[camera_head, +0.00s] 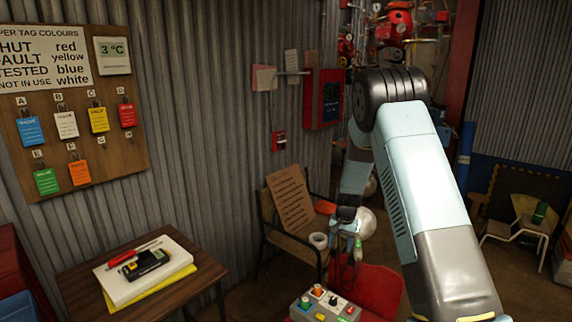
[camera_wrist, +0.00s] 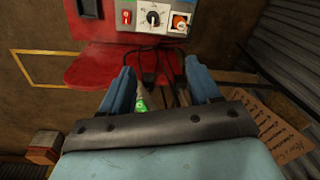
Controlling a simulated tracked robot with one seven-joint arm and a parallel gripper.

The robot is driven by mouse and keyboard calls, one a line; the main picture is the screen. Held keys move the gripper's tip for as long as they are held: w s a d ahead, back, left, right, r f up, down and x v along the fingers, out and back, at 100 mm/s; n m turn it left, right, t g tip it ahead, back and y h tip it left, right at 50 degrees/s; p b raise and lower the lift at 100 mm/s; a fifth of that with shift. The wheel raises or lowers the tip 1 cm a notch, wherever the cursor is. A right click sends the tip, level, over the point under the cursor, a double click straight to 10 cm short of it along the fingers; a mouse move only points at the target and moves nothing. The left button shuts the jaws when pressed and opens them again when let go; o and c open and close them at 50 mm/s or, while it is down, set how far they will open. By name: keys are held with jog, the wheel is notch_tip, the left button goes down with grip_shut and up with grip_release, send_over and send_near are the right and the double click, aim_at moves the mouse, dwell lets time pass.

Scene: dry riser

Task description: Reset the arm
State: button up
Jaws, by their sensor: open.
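My gripper (camera_wrist: 160,86) shows in the wrist view with its two blue fingers spread apart. It is open. A small green and white item (camera_wrist: 141,102) and dark cables show between the fingers; I cannot tell whether they touch the gripper, but the jaws are not closed on them. In the head view my arm (camera_head: 412,165) rises from the bottom right, bends at a dark elbow and reaches down behind. Its end is small and dark there, above a red surface (camera_head: 378,288), so the fingers are hard to make out.
A grey control box (camera_head: 325,306) with knobs stands at the red surface; it also shows in the wrist view (camera_wrist: 128,17). A chair (camera_head: 262,225) holds a cardboard sign (camera_head: 290,198). A table (camera_head: 75,292) stands left. A tag board (camera_head: 125,165) hangs on the corrugated wall.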

jog(key=s+d+r+n+t, duration=0.1)
jog(key=s+r, duration=0.5)
jog(key=r, duration=0.4)
jog(key=s+r+t, duration=0.1)
jog(key=s+r, duration=0.4)
jog(key=r, duration=0.4)
jog(key=s+d+r+n, duration=0.1)
jog(key=s+r, duration=0.5)
jog(key=r, duration=0.4)
jog(key=s+r+n+t, duration=0.1)
jog(key=s+r, duration=0.3)
jog(key=s, duration=0.8)
jog(key=s+d+r+n+t, duration=0.1)
jog(key=s+r, duration=0.3)
jog(key=s, duration=0.9)
jog(key=shift+d+t+h, duration=0.25)
jog(key=shift+t+h, duration=0.05)
jog(key=shift+t, duration=0.1)
